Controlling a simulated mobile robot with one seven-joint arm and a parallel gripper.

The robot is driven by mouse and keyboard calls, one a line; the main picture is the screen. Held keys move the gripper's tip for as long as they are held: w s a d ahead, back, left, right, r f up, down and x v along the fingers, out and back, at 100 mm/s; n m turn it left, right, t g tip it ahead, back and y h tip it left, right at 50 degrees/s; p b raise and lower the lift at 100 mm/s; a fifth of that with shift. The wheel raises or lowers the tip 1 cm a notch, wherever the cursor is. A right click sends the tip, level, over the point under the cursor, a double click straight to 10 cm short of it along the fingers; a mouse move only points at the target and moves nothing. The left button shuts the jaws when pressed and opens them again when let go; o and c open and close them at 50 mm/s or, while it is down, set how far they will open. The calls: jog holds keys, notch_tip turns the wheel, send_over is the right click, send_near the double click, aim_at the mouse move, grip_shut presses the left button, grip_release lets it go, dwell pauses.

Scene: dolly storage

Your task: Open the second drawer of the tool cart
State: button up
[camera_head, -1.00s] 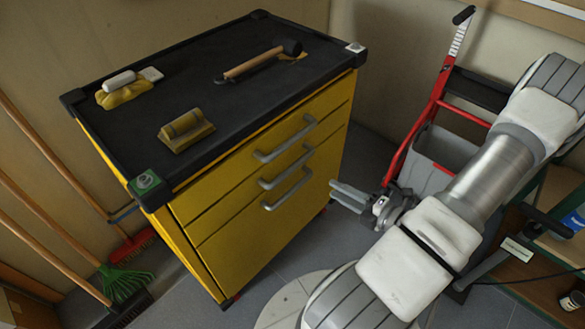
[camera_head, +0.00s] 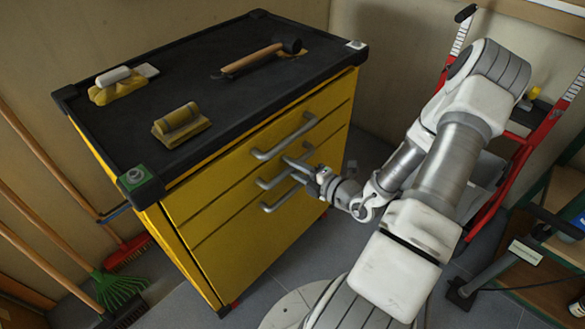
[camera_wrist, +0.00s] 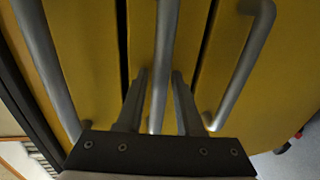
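The yellow tool cart (camera_head: 225,245) stands at the left with its drawers closed. Its second drawer handle (camera_head: 270,182), a grey bar, lies between the top handle (camera_head: 283,140) and the bottom handle (camera_head: 280,200). My gripper (camera_head: 297,167) is at the front of the cart by the second handle. In the wrist view, the open fingers of my gripper (camera_wrist: 159,95) lie on either side of the second handle (camera_wrist: 164,50), with gaps visible on both sides. The top handle (camera_wrist: 45,60) is on the left there and the bottom handle (camera_wrist: 245,65) on the right.
A wooden-handled hammer (camera_head: 260,60), a yellow block-like tool (camera_head: 180,124) and a trowel-like tool (camera_head: 117,84) lie on the cart's black top (camera_head: 210,90). Brooms lean at the left. A red-framed trolley (camera_head: 530,145) and a shelf (camera_head: 545,250) stand at the right.

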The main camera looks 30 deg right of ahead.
grip_shut()
dwell(1.4)
